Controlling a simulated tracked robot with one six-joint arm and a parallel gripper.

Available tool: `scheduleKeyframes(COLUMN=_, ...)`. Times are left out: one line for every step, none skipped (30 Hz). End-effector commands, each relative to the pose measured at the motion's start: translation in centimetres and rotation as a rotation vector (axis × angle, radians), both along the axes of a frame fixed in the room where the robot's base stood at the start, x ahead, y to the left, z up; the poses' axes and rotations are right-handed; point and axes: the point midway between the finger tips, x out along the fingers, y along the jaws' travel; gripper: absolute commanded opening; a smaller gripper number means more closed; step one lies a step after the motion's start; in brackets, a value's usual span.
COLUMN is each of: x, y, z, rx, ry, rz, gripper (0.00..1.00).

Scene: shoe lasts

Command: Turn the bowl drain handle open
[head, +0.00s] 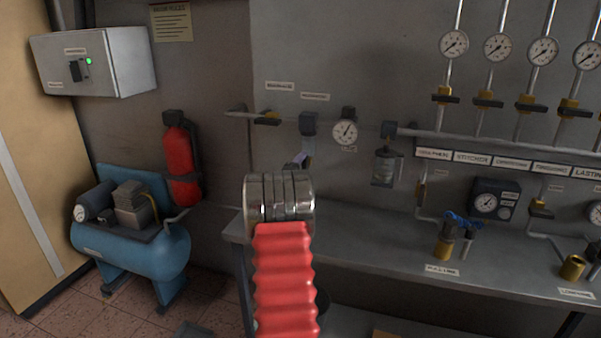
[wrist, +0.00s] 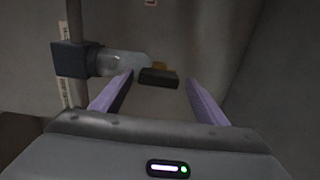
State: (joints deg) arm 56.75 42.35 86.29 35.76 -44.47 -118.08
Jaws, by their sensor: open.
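The drain handle (wrist: 158,79) is a small dark bar with a brass piece beside it, at the end of a clear bowl (wrist: 120,64) in the wrist view. The bowl hangs from a dark filter head (wrist: 76,60), which also shows in the head view (head: 308,123). My gripper (wrist: 160,77) is open, its two lilac fingers on either side of the handle in the picture. I cannot tell whether the handle is fully between them in depth, and no contact is visible.
A grey bench (head: 370,240) runs below the pipes. A gauge (head: 345,131) and a second bowl unit (head: 386,165) are to the right of the filter. A fire extinguisher (head: 181,160) and a blue compressor (head: 130,250) stand left.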

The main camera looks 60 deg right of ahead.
Motion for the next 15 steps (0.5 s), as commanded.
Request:
scheduleKeyframes(x=0.0, y=0.1, z=0.0, rx=0.0, ry=0.0, rz=0.0, gripper=0.67)
scheduleKeyframes(x=0.0, y=0.1, z=0.1, rx=-0.001, ry=0.0, rz=0.0, gripper=0.67)
scheduleKeyframes(x=-0.1, y=0.3, z=0.1, rx=-0.001, ry=0.0, rz=-0.001, gripper=0.67)
scheduleKeyframes(x=-0.1, y=0.4, z=0.1, rx=-0.001, ry=0.0, rz=-0.001, gripper=0.67)
scheduleKeyframes(x=-0.1, y=0.6, z=0.0, rx=-0.001, ry=0.0, rz=-0.001, gripper=0.67)
scheduleKeyframes(x=-0.2, y=0.9, z=0.0, rx=0.0, ry=0.0, rz=-0.001, gripper=0.67)
scheduleKeyframes(x=-0.2, y=1.2, z=0.1, rx=-0.001, ry=0.0, rz=-0.001, gripper=0.67)
scheduleKeyframes(x=-0.3, y=1.4, z=0.1, rx=0.0, ry=0.0, rz=-0.001, gripper=0.67)
scheduleKeyframes(x=-0.3, y=1.9, z=0.1, rx=0.0, ry=0.0, rz=0.0, gripper=0.67)
scheduleKeyframes(x=-0.4, y=2.2, z=0.1, rx=0.0, ry=0.0, rz=0.0, gripper=0.67)
scheduleKeyframes(x=-0.4, y=2.6, z=0.0, rx=0.0, ry=0.0, rz=0.0, gripper=0.67)
scheduleKeyframes(x=-0.5, y=3.1, z=0.1, rx=-0.001, ry=-0.001, rz=0.0, gripper=0.67)
scheduleKeyframes(x=-0.5, y=3.5, z=0.1, rx=0.0, ry=-0.001, rz=0.0, gripper=0.67)
scheduleKeyframes(x=-0.6, y=3.9, z=0.1, rx=0.0, ry=-0.001, rz=0.001, gripper=0.67)
scheduleKeyframes(x=-0.6, y=4.5, z=0.0, rx=0.001, ry=0.0, rz=0.001, gripper=0.67)
